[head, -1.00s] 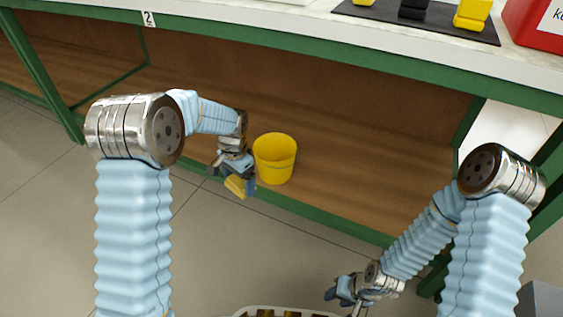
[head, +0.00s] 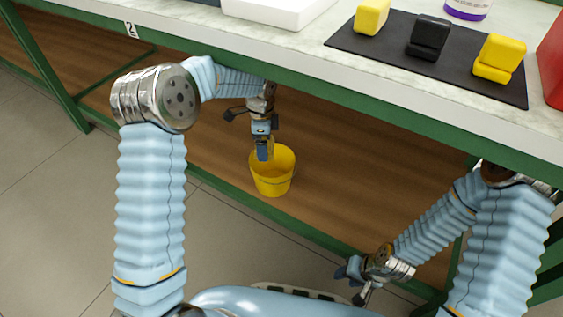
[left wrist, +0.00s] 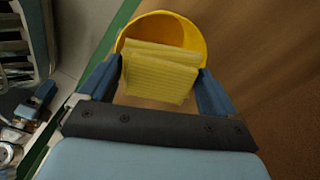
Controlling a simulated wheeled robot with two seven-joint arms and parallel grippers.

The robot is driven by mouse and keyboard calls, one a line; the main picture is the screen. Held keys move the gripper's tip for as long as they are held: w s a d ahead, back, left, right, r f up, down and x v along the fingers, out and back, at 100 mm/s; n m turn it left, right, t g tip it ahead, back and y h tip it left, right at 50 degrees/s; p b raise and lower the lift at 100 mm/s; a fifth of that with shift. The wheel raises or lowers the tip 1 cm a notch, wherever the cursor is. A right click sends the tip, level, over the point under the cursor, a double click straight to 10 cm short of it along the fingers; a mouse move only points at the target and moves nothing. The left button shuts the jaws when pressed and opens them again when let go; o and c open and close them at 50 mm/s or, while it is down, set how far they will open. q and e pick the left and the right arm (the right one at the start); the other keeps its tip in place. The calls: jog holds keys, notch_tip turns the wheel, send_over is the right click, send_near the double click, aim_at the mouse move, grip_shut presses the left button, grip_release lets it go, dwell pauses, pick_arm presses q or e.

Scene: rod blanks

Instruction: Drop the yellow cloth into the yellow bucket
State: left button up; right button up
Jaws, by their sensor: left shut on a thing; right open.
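The yellow bucket (head: 271,180) stands on the wooden lower shelf of the bench, near its front edge. My left gripper (head: 265,153) is at the bucket's mouth in the head view. In the left wrist view, my left gripper (left wrist: 160,85) is shut on the folded yellow cloth (left wrist: 158,75). The cloth overlaps the opening of the bucket (left wrist: 185,32) in that view. How far the cloth is above or inside the rim is hard to tell. In the head view the cloth is mostly hidden by the gripper. My right gripper (head: 352,280) is open and empty, away from the bucket.
The green-framed bench has a pale top (head: 300,50) above the shelf. On it lie a black mat (head: 390,55) with yellow and black blocks, and a white tray (head: 275,12). The wooden shelf (head: 370,170) right of the bucket is clear.

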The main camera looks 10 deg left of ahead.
pick_arm(q)
jog(key=shift+w+f, duration=0.1)
jog(key=shift+w, duration=0.15)
jog(key=shift+w+d+f, duration=0.1)
jog(key=shift+f, duration=0.1)
notch_tip(320, 180, down, 5)
jog(key=b, duration=0.4)
jog(key=shift+f+b, duration=0.15)
jog(key=shift+b, duration=0.15)
jog(key=o, duration=0.7)
notch_tip(320, 180, up, 12)
jog(key=p, duration=0.2)
jog(key=shift+p, duration=0.35)
